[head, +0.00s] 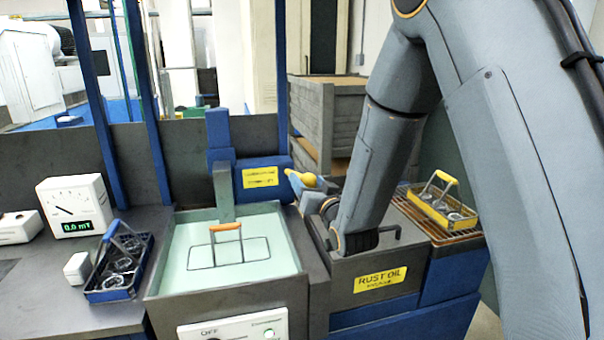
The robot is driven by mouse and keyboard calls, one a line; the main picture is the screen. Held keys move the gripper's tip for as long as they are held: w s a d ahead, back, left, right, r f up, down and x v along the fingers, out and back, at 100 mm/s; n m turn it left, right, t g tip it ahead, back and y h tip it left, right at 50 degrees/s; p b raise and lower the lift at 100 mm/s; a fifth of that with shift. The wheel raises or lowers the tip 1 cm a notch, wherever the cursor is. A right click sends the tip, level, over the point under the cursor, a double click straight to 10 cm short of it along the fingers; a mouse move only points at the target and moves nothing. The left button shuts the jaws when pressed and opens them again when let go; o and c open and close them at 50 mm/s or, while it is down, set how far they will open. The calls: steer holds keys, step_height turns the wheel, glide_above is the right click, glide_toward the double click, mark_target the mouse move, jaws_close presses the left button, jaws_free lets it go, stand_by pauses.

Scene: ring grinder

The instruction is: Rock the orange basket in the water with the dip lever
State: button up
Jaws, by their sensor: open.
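The orange-handled basket (226,229) sits in the pale green water of the tank (167,272). The dip lever ends in a yellow knob (308,180), at the right of the blue drive housing (262,187) behind the tank. My gripper (308,193) is open, at the yellow knob. My wrist and forearm partly hide it, so I cannot tell whether the fingers touch the knob or stand around it.
A blue basket (145,267) with metal rings and a 0.0 mT meter (75,207) stand at left. The rust oil tank (340,295) lies below my arm. A yellow-handled basket (442,207) with rings sits on a rack at right. A control panel (235,328) fronts the tank.

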steer(key=shift+p+x, duration=0.5)
steer(key=shift+x, duration=1.6)
steer(key=shift+c, duration=0.5)
